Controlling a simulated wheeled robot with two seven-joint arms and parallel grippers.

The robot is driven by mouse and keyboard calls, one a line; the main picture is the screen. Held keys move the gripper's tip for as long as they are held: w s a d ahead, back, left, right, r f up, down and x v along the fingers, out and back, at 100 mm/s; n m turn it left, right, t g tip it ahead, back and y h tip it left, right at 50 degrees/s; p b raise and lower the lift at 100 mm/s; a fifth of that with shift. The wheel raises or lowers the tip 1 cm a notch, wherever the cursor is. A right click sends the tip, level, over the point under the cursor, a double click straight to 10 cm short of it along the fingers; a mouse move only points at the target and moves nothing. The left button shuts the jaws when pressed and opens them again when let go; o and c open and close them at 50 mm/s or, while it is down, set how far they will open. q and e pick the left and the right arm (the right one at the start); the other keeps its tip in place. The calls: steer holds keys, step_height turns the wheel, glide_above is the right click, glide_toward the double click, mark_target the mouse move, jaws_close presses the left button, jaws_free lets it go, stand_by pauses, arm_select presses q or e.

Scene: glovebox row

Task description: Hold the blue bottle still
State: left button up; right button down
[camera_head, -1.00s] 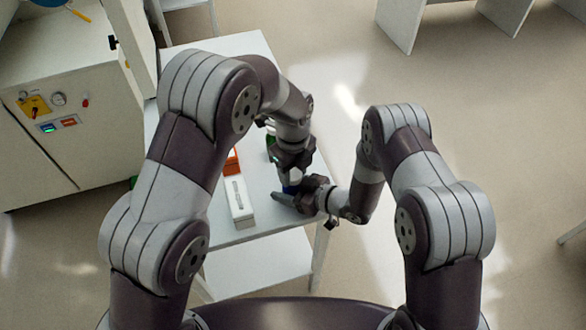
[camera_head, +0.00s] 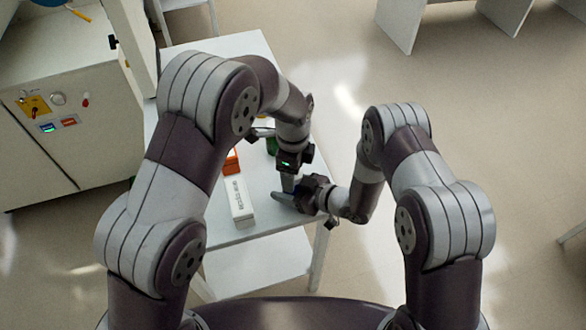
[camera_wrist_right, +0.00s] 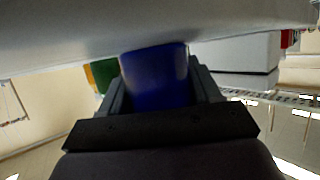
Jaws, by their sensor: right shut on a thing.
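The blue bottle (camera_wrist_right: 155,78) shows in the right wrist view between the two fingers of my right gripper (camera_wrist_right: 160,90), which is shut on it. In the head view my right gripper (camera_head: 285,197) is low at the table's near right corner, and the bottle is largely hidden by the grippers. My left gripper (camera_head: 288,182) points down just above and beside the right one, over the bottle's place. Its fingers are too small to tell whether they are open or shut, or whether they touch the bottle.
On the white table (camera_head: 222,234), a long white box (camera_head: 240,203) lies left of the grippers. An orange item (camera_head: 231,163) and a green item (camera_head: 272,146) are behind. A cabinet with a control panel (camera_head: 55,112) stands left of the table. Open floor lies right.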

arm_select(q)
step_height(320, 180, up, 4)
steer(key=shift+r, duration=0.35)
steer(key=shift+c, duration=0.5)
step_height(320, 180, up, 3)
steer(key=m, duration=0.5)
steer(key=shift+f+m, duration=0.2)
steer(key=shift+m, duration=0.5)
step_height(320, 180, down, 7)
steer(key=shift+f, duration=0.2)
steer(key=shift+c, duration=0.3)
